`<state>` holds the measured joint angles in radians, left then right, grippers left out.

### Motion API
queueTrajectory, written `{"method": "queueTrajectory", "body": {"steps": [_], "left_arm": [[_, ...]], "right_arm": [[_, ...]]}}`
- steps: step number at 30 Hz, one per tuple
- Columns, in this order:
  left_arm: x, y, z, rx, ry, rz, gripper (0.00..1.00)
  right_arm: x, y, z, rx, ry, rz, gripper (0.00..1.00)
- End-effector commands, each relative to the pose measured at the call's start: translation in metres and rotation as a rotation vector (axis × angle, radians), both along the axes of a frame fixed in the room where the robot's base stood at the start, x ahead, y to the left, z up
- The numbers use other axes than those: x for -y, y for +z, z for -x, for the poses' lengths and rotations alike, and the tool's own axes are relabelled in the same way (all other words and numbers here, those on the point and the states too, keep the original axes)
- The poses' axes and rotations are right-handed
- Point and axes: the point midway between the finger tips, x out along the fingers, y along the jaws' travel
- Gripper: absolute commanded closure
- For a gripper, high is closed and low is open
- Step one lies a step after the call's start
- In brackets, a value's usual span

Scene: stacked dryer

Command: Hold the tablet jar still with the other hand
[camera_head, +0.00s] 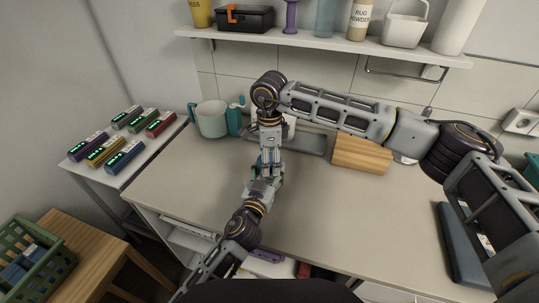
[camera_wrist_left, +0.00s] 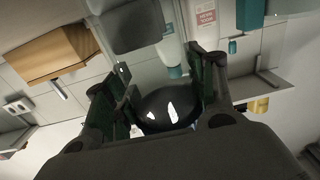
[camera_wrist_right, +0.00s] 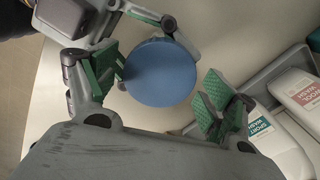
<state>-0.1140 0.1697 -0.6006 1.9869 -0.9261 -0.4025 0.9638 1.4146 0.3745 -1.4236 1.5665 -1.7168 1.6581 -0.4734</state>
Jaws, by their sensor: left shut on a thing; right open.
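In the right wrist view the tablet jar shows as a round blue top (camera_wrist_right: 160,73). My right gripper (camera_wrist_right: 160,88) is open, with its green pads apart on either side of this top. My left gripper (camera_wrist_left: 160,68) is shut on the jar; a dark glossy rounded surface (camera_wrist_left: 165,110), seemingly the jar's side, shows between its fingers. Its fingers also show at the upper left of the blue top in the right wrist view. In the head view my right gripper (camera_head: 269,160) comes down over my left gripper (camera_head: 267,179), and the two hide most of the jar.
A teal-handled pot (camera_head: 212,119) stands on the counter (camera_head: 330,215) at the back left. A grey tray (camera_head: 312,143) with white wash bottles (camera_wrist_right: 275,142) and a wooden block (camera_head: 361,154) are behind the grippers. A shelf (camera_head: 330,45) hangs above.

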Motion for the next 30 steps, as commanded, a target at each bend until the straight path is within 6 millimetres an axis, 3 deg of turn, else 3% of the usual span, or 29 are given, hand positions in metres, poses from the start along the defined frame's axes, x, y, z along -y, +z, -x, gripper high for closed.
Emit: {"method": "queueTrajectory", "body": {"steps": [6,17,24,25,30], "left_arm": [[0.0002,0.0002,0.0001,0.0,0.0,0.0,1.0],[0.0002,0.0002,0.0001,0.0,0.0,0.0,1.0],[0.0003,0.0002,0.0002,0.0,-0.001,0.0,1.0],[0.0003,0.0002,0.0002,0.0,-0.001,0.0,1.0],[0.0003,0.0002,0.0002,0.0,-0.001,0.0,1.0]], "right_arm": [[0.0001,-0.0001,0.0,0.0,0.0,0.0,0.17],[0.0001,0.0001,-0.0001,0.0,0.0,0.0,0.63],[0.0001,0.0,-0.0002,0.0,-0.004,0.0,0.63],[0.0002,0.0,-0.0002,0.0,-0.004,0.0,0.3],[0.0002,0.0,-0.0001,0.0,-0.004,0.001,0.09]]}}
